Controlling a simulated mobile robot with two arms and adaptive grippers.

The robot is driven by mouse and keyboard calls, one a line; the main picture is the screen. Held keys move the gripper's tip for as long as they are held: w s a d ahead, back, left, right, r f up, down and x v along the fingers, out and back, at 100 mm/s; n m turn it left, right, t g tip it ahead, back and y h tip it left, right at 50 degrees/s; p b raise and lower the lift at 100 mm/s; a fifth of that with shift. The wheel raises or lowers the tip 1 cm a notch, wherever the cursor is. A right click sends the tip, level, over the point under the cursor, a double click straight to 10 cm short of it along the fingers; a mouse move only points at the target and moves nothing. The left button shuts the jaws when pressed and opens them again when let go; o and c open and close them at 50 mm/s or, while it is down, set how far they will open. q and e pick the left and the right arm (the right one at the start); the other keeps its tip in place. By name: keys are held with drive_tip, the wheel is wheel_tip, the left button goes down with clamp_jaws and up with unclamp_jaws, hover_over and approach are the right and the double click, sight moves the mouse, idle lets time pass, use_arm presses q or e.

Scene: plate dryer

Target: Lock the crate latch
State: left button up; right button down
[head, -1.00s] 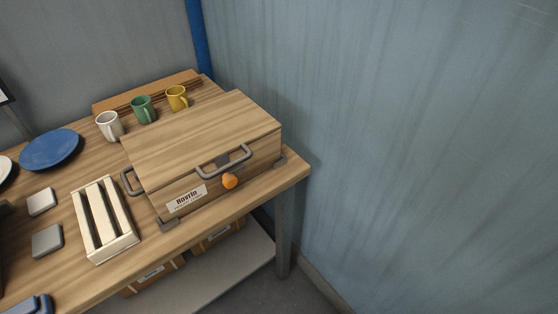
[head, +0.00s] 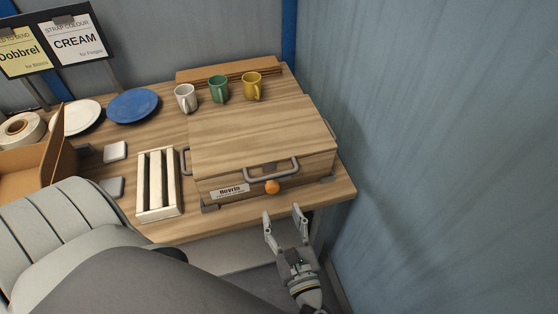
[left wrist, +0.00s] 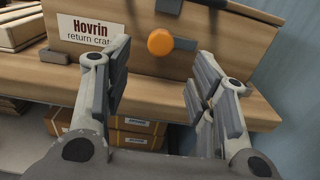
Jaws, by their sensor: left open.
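The wooden crate (head: 262,140) sits closed on the table, its front carrying a label, a grey handle (head: 285,172) and an orange round knob (head: 272,187), which looks like the latch. The knob also shows in the left wrist view (left wrist: 160,42), with a dark bar beside it, and the label (left wrist: 90,30) reads Hovrin return crate. My left gripper (head: 284,214) is open and empty in front of the crate, just below and apart from the knob. In the left wrist view the knob appears between the spread fingers (left wrist: 160,75). My right gripper is not in view.
White, green and yellow mugs (head: 219,88) stand behind the crate. A slatted cream rack (head: 158,184) is left of it. Cardboard boxes (left wrist: 130,123) sit on the shelf below the tabletop. The blue-grey wall (head: 440,150) is close on the right.

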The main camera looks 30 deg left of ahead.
sight(273, 191)
use_arm(q)
drive_tip(key=p+x, duration=0.1)
drive_tip(key=x, duration=0.5)
drive_tip(key=shift+w, duration=0.15)
drive_tip(key=shift+w+a+p, duration=0.3)
drive_tip(key=shift+w+a, duration=0.05)
drive_tip(key=shift+a, duration=0.15)
drive_tip(key=c, duration=1)
drive_tip(key=shift+f, duration=0.1)
drive_tip(key=shift+c, duration=0.2)
